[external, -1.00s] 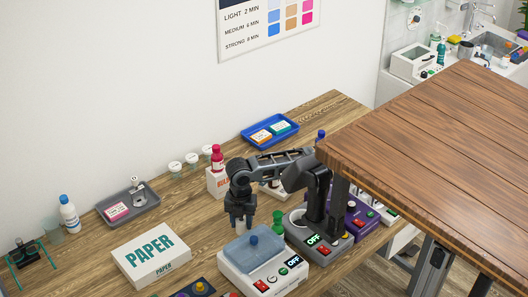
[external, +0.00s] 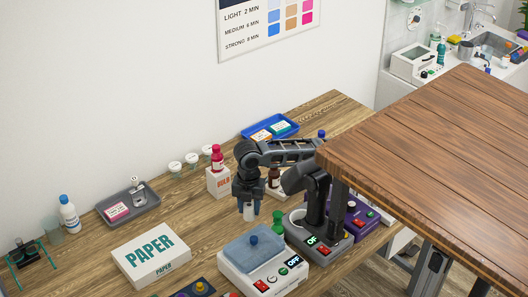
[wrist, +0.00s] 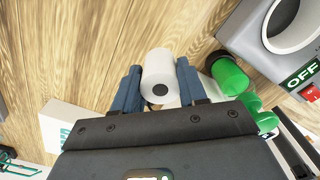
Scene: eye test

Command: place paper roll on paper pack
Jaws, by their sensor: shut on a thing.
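The paper roll (wrist: 158,70) is white with a dark core hole. In the wrist view it sits between the two fingers of my gripper (wrist: 158,82), which is shut on it. In the external view my gripper (external: 248,200) points down, and the roll (external: 249,213) shows below the fingertips, above the table behind the white device. The paper pack (external: 150,257) is a white box with green PAPER lettering, lying flat at the lower left, apart from the gripper. A corner of the pack (wrist: 62,122) shows at the left in the wrist view.
A white device with a blue-grey lid (external: 255,247) stands just in front of the gripper. A green bottle (external: 278,222) and a grey OFF device (external: 322,247) are to the right. A grey tray (external: 128,205) lies behind the pack. Wood between pack and gripper is clear.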

